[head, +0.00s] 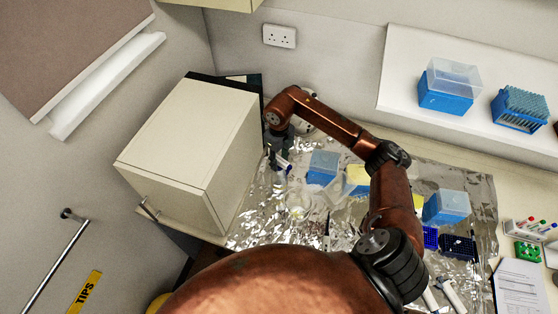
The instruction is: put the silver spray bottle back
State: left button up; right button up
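My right arm reaches across the bench, and its dark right gripper (277,156) points down beside the cream cabinet. A small white and blue object (283,165) shows right at its fingertips. I cannot tell whether the fingers touch it or are closed around it. I cannot make out the silver spray bottle for certain; the arm and the shiny foil hide or confuse that area. A pale rounded thing (307,122) shows partly behind the wrist, too hidden to name. My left gripper is not in view.
Crinkled foil (255,229) covers the bench. The cream cabinet (190,148) stands close left of the gripper. Blue tip boxes (322,166) (447,208) and clear ware stand on the foil. A white shelf (402,72) at the back right holds blue boxes (444,101). Paper (520,289) lies at right.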

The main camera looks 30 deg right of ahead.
notch_tip(320, 180, up, 6)
jog(key=shift+r+b, duration=0.2)
jog(key=shift+b, duration=0.85)
jog(key=shift+r, duration=0.65)
